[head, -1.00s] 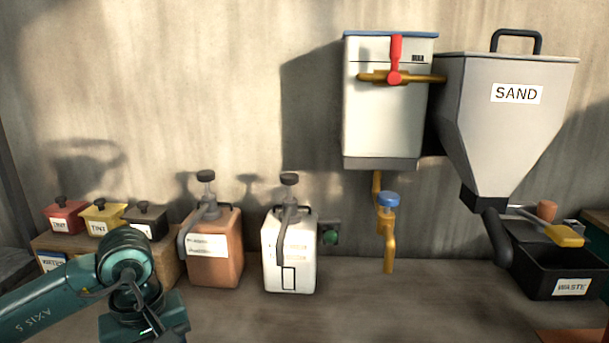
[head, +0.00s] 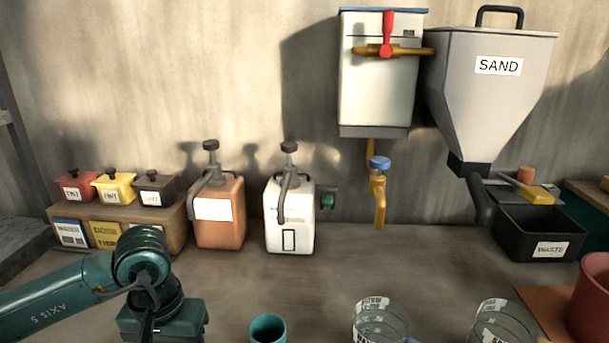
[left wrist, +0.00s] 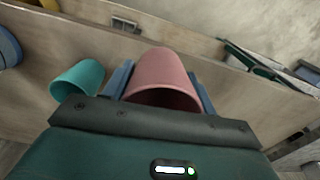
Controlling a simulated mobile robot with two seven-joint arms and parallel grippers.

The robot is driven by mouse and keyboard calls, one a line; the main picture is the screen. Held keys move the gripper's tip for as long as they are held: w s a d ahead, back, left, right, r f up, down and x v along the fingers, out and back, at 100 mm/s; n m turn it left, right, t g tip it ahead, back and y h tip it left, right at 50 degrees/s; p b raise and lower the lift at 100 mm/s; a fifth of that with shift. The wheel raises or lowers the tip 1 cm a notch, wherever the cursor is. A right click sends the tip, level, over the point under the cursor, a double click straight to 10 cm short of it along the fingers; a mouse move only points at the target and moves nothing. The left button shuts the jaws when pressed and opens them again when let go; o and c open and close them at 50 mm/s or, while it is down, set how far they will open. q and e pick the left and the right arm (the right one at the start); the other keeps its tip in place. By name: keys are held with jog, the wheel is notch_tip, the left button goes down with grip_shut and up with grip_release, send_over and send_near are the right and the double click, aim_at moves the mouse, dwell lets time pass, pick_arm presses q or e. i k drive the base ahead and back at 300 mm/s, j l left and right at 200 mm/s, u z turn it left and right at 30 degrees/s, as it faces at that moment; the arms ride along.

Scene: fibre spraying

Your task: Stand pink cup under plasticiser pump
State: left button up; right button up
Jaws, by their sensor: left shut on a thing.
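The pink cup (left wrist: 163,72) is between the blue fingers of my left gripper (left wrist: 160,76) in the left wrist view, and the gripper is shut on it. In the head view my left arm comes in at the lower left; its fingers and the pink cup do not show there. Two pump jugs stand on the table by the wall: a brown one (head: 219,228) and a white one (head: 290,237), each with a dark pump and spout. Their labels are too small to read, so I cannot tell which is plasticiser. My right gripper is not in view.
A teal cup (head: 268,329) stands at the front; it also shows in the left wrist view (left wrist: 78,79). Two clear beakers (head: 381,322) (head: 498,324) and a red container (head: 592,300) are to its right. The table before the jugs is clear. A black waste bin (head: 548,238) stands back right.

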aim_at(204, 277)
jog(key=k, duration=0.3)
jog(key=i+j, duration=0.1)
jog(key=j, duration=0.35)
jog(key=i+j, duration=0.1)
jog(key=j, duration=0.35)
jog(key=i+j+z, duration=0.15)
jog(key=j, duration=0.25)
jog(key=j+z, duration=0.15)
jog(key=j, duration=0.3)
jog(key=z, duration=1.4)
jog(key=i, duration=0.5)
jog(key=l+z, duration=0.05)
